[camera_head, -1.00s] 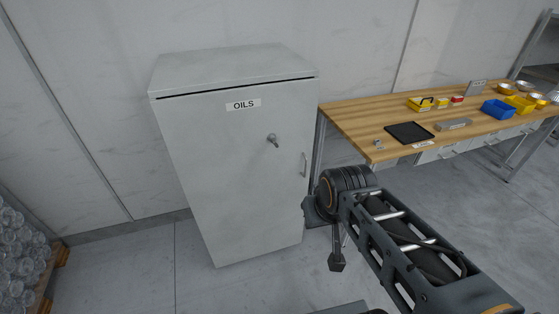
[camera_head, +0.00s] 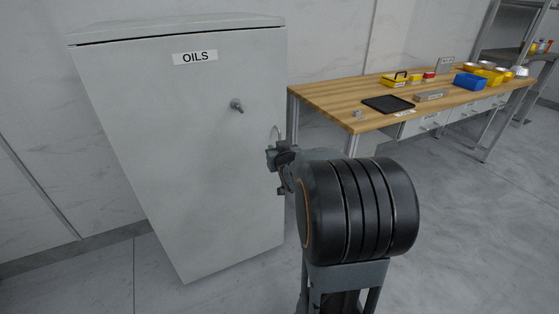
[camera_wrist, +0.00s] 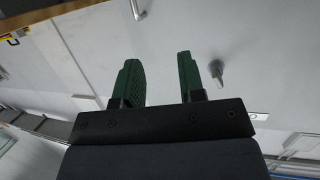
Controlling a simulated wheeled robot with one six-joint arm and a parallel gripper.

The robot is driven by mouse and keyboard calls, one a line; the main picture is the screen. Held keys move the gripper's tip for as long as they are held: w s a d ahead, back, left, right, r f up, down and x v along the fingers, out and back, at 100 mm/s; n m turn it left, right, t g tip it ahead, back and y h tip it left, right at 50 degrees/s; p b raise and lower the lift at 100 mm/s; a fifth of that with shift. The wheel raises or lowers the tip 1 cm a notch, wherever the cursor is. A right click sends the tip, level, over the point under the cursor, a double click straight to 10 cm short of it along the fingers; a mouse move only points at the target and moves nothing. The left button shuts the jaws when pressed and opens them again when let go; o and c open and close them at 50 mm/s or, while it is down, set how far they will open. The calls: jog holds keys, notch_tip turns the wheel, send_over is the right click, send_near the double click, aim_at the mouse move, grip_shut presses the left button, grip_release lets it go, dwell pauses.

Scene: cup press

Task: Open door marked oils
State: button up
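The grey cabinet door (camera_head: 190,150) marked OILS is shut. Its label (camera_head: 195,57) is near the top. A round knob or key lock (camera_head: 237,106) sits on the door's right half; it also shows in the wrist view (camera_wrist: 217,73). The door handle (camera_head: 275,133) is near the right edge, partly hidden by my gripper (camera_head: 282,165). In the wrist view the handle (camera_wrist: 139,10) is at the top, beyond the fingertips. My gripper (camera_wrist: 159,62) has its green fingers apart with nothing between them. It appears apart from the handle.
A wooden workbench (camera_head: 330,96) stands right of the cabinet. It holds a black tray (camera_head: 388,104), a blue bin (camera_head: 470,81) and other yellow bins. The floor (camera_head: 450,230) before the bench is clear.

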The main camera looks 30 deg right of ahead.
jog(key=t+b, duration=0.2)
jog(key=b, duration=0.2)
send_near(279, 139)
jog(key=a+v, duration=0.1)
jog(key=v, duration=0.2)
jog(key=d+f, duration=0.1)
jog(key=shift+t+h, duration=0.3)
jog(key=x, duration=1.3)
jog(key=shift+w+b, duration=0.25)
jog(key=shift+b, duration=0.15)
jog(key=shift+c, duration=0.5)
grip_shut()
